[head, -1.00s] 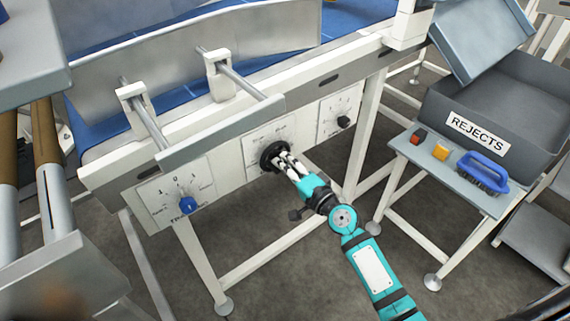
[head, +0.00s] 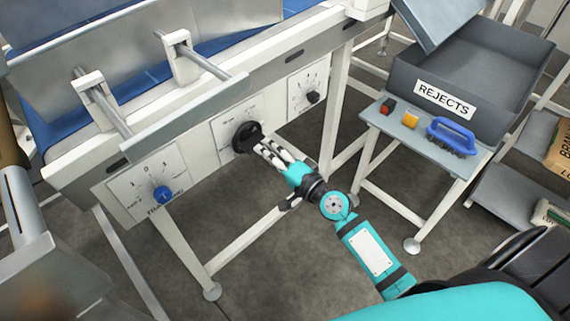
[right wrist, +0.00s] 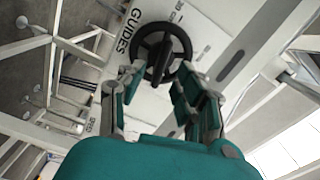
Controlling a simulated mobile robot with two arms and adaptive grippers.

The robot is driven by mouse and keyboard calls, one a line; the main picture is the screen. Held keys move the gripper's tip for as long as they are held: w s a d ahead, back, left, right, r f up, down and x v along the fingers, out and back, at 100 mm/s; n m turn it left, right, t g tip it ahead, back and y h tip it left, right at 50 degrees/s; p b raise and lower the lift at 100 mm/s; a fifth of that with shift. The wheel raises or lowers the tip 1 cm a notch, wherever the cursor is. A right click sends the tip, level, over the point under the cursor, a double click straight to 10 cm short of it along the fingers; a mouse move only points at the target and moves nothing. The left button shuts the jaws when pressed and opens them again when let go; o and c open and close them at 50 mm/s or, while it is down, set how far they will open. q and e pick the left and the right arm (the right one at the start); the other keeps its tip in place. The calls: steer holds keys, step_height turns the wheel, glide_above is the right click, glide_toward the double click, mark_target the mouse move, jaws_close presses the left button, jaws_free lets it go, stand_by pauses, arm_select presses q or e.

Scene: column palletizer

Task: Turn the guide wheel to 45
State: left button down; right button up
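The guide wheel (head: 247,137) is a black spoked handwheel on a white panel (head: 222,124) on the conveyor's side. In the right wrist view the wheel (right wrist: 160,50) is ahead, beside the word GUIDES, with a spoke or handle pointing down. Its scale numbers are too small or covered to read surely. My right gripper (head: 266,150) is just in front of the wheel in the head view. In the wrist view its fingers (right wrist: 157,88) are spread, with the wheel's lower part showing between and beyond the tips. I cannot tell whether they touch it. My left gripper is not in view.
A blue knob (head: 162,195) is on the panel to the left, and a small black knob (head: 313,97) to the right. Floor below the wheel is open.

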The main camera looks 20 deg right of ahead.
mark_target(251, 140)
steer(key=v, duration=0.7)
steer(key=shift+s, duration=0.35)
steer(key=shift+o, duration=0.2)
steer(key=shift+d+r, duration=0.1)
